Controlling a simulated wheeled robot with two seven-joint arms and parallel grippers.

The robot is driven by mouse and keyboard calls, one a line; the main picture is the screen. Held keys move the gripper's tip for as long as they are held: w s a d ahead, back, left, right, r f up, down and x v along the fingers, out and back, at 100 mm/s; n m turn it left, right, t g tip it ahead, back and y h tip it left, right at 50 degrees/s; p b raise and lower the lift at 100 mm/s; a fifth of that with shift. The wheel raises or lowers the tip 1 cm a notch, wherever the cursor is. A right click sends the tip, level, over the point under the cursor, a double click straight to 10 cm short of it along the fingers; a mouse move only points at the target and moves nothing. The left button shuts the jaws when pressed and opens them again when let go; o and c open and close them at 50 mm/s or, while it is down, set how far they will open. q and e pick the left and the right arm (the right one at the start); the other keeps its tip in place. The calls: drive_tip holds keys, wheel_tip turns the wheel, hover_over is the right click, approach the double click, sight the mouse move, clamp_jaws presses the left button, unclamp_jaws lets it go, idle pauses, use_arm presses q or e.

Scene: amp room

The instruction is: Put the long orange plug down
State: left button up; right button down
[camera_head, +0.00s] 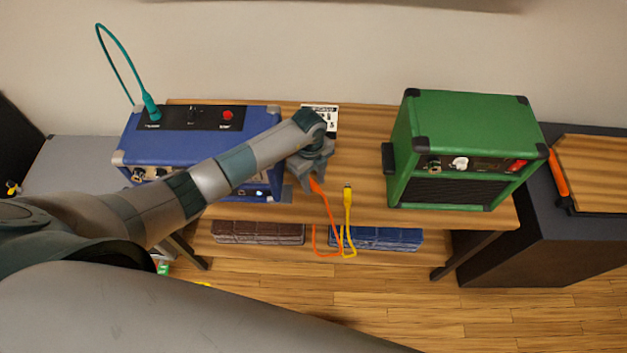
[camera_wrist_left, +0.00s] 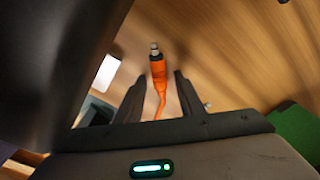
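The long orange plug (camera_wrist_left: 157,72) has a metal tip and an orange cable; in the left wrist view it lies between the two fingers of my left gripper (camera_wrist_left: 158,90), with a gap on each side. In the head view, the left gripper (camera_head: 311,178) is low over the wooden table (camera_head: 368,140), and the orange plug (camera_head: 316,186) shows just below it, partly hidden. The fingers are apart and do not appear to touch the plug. The plug's cable hangs over the table's front edge. My right gripper is not in view.
A yellow plug (camera_head: 347,192) lies right of the orange one. A blue amp (camera_head: 147,147) with a teal cable (camera_head: 120,62) stands left, a green amp (camera_head: 462,125) right. A small printed card (camera_head: 325,112) is behind the gripper. The table between the card and green amp is clear.

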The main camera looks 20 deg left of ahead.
sight(312, 182)
use_arm(q)
drive_tip(key=shift+r, duration=0.2)
drive_tip(key=shift+w+r, duration=0.1)
drive_tip(key=shift+r, duration=0.4)
wheel_tip(312, 182, up, 11)
drive_tip(key=b, duration=0.4)
drive_tip(key=shift+w+a, duration=0.15)
drive_tip(key=shift+a, duration=0.25)
drive_tip(key=shift+f, duration=0.1)
